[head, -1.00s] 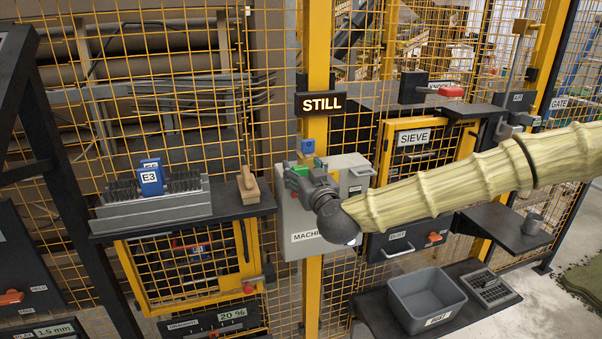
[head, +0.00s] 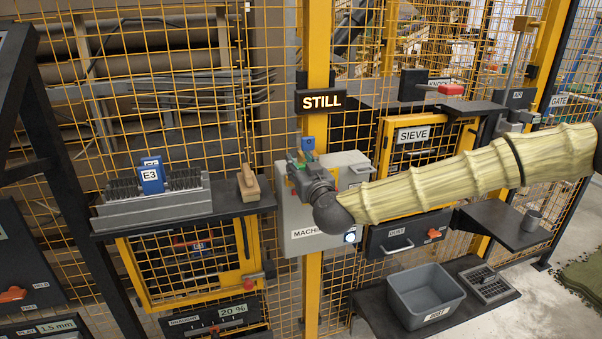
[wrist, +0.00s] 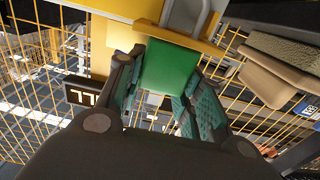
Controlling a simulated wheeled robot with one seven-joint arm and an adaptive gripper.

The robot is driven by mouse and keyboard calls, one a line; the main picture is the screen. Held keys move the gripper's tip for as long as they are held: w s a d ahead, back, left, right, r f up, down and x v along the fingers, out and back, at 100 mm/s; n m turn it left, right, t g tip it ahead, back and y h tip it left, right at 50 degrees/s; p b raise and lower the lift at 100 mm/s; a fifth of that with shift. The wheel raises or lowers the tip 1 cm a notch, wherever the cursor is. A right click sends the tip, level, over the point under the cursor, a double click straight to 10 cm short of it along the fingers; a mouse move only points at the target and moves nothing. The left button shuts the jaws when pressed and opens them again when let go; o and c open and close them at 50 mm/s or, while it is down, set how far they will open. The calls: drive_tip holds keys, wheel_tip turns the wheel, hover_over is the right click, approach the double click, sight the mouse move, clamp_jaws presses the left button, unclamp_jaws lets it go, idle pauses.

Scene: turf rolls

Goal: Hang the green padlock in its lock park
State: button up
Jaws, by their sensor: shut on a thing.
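My gripper (head: 300,164) is in front of the yellow post, above the grey machine box. In the wrist view, my gripper (wrist: 165,85) is shut on the green padlock (wrist: 168,68), with a finger on each side of its body. I cannot tell whether the shackle is on anything. In the head view, the gripper mostly hides the green padlock. A blue padlock (head: 308,144) shows on the post just above the gripper. The lock park itself is not clearly seen.
The STILL sign (head: 321,103) is on the post above. The grey machine box (head: 318,222) is below my gripper. A shelf at left holds a brush rack with an E3 tag (head: 151,179) and a wooden-backed brush (head: 248,183). A grey dust bin (head: 426,295) stands lower right.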

drive_tip(key=shift+r, duration=0.1)
drive_tip(key=shift+r+b, duration=1.1)
drive_tip(key=shift+r, duration=3.7)
drive_tip(key=w+d+p, duration=0.3)
drive_tip(key=d+p, duration=0.3)
drive_tip(key=d, duration=0.3)
drive_tip(key=w+d+r+p, duration=0.1)
drive_tip(key=w+d+p, duration=0.2)
drive_tip(key=d+p, duration=0.3)
drive_tip(key=d, duration=0.3)
drive_tip(key=shift+d, duration=0.15)
drive_tip(key=shift+b, duration=0.3)
drive_tip(key=shift+f+b, duration=2.25)
drive_tip(key=shift+f, duration=0.6)
drive_tip(key=shift+b, duration=0.65)
